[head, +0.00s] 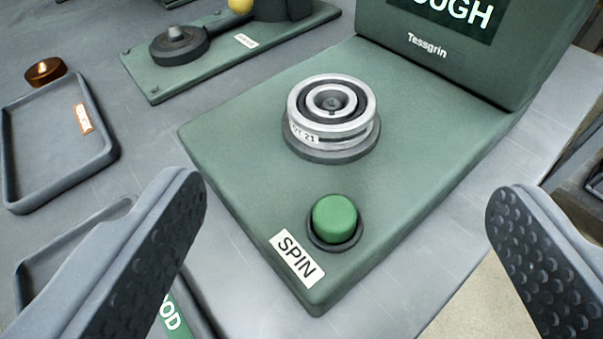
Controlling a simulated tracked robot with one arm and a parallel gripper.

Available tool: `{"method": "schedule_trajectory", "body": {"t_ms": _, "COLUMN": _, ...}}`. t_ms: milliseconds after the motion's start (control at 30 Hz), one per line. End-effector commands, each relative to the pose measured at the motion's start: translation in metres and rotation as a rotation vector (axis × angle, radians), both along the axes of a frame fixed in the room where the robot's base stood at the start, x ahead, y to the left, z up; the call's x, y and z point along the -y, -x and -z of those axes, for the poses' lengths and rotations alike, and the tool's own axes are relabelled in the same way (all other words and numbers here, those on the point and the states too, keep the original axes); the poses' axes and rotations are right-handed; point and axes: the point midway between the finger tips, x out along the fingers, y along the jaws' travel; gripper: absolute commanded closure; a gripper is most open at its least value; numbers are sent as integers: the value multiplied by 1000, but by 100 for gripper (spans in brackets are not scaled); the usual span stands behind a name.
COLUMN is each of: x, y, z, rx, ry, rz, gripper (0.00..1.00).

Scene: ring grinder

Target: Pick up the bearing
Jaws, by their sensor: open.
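The bearing (331,103) is a silver ring with a dark groove and a small white label on its side. It sits flat on a dark round seat (333,153) on the green machine base (240,160). My gripper (345,240) is open and empty, with one dark studded finger at the lower left and the other at the lower right. The fingers are nearer the camera than the bearing and do not touch it. The lower parts of both fingers are cut off by the frame edge.
A green button (335,218) stands in front of the bearing, beside a SPIN label (297,257). The machine's upright display housing (440,50) rises behind. An empty tray (60,140) and a copper-coloured ring (45,71) are left. Another green fixture (215,60) stands at the back.

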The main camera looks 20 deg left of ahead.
Motion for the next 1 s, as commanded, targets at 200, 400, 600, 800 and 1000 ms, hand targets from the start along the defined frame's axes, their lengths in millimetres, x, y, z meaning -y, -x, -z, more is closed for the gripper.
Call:
{"method": "schedule_trajectory", "body": {"t_ms": 200, "x": 1, "y": 6, "z": 17, "rx": -2, "ry": 35, "rz": 16, "gripper": 19}}
{"method": "schedule_trajectory", "body": {"t_ms": 400, "x": -1, "y": -10, "z": 24, "rx": -2, "ry": 35, "rz": 17, "gripper": 19}}
{"method": "schedule_trajectory", "body": {"t_ms": 600, "x": -4, "y": -34, "z": 33, "rx": -2, "ry": 34, "rz": 18, "gripper": 19}}
{"method": "schedule_trajectory", "body": {"t_ms": 800, "x": -7, "y": -60, "z": 42, "rx": 0, "ry": 33, "rz": 18, "gripper": 19}}
{"method": "schedule_trajectory", "body": {"t_ms": 1000, "x": -9, "y": -73, "z": 47, "rx": -2, "ry": 34, "rz": 16, "gripper": 19}}
